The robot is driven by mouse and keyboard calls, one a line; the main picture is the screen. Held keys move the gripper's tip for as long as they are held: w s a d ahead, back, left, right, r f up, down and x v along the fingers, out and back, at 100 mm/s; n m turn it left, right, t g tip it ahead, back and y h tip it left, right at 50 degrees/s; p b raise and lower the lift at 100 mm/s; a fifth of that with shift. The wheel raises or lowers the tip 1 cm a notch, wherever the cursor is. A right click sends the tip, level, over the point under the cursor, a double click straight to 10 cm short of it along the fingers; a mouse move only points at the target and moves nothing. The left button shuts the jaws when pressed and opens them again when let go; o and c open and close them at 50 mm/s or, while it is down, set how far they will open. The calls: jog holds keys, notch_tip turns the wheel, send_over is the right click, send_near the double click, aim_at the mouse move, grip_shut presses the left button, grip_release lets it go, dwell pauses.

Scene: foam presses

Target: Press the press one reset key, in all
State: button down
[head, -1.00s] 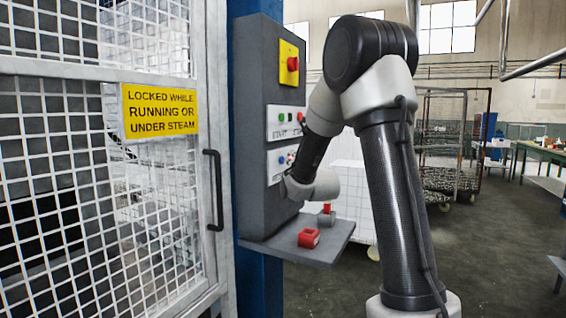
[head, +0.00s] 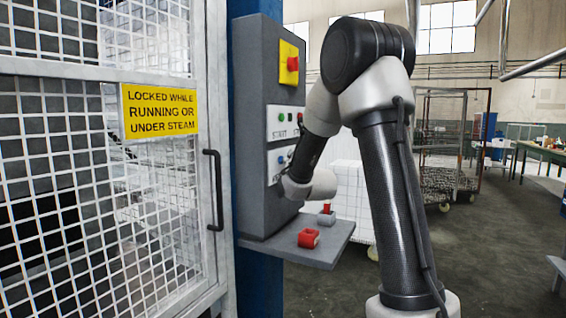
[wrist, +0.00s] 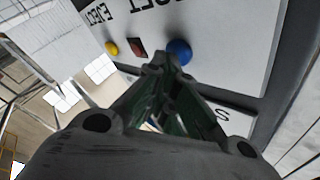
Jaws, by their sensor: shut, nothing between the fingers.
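A grey control panel (head: 266,115) stands beside the press cage, with a lower white plate (head: 276,166) bearing a blue key (head: 281,160). The wrist view shows this blue key (wrist: 179,51) beside a dark red square key (wrist: 137,47) and a yellow key (wrist: 111,47). An EJECT label is near the yellow key; the lettering near the blue key is cut off, and I read no reset label. My gripper (wrist: 165,62) is shut and empty, its tips overlapping the blue key's edge in view; I cannot tell whether they touch. My arm hides the gripper in the head view.
A red stop button (head: 292,64) on yellow and a plate with START keys (head: 284,121) are above. A shelf (head: 290,248) below holds a red block (head: 308,238) and a grey piece with a red top (head: 326,215). The mesh door (head: 90,210) is left.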

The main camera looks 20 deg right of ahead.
jog(key=shift+s, duration=0.15)
jog(key=shift+s+d, duration=0.45)
jog(key=shift+s, duration=0.05)
jog(key=s+d, duration=0.1)
jog(key=s, duration=0.1)
jog(key=s+d, duration=0.2)
dwell(0.4)
dwell(0.7)
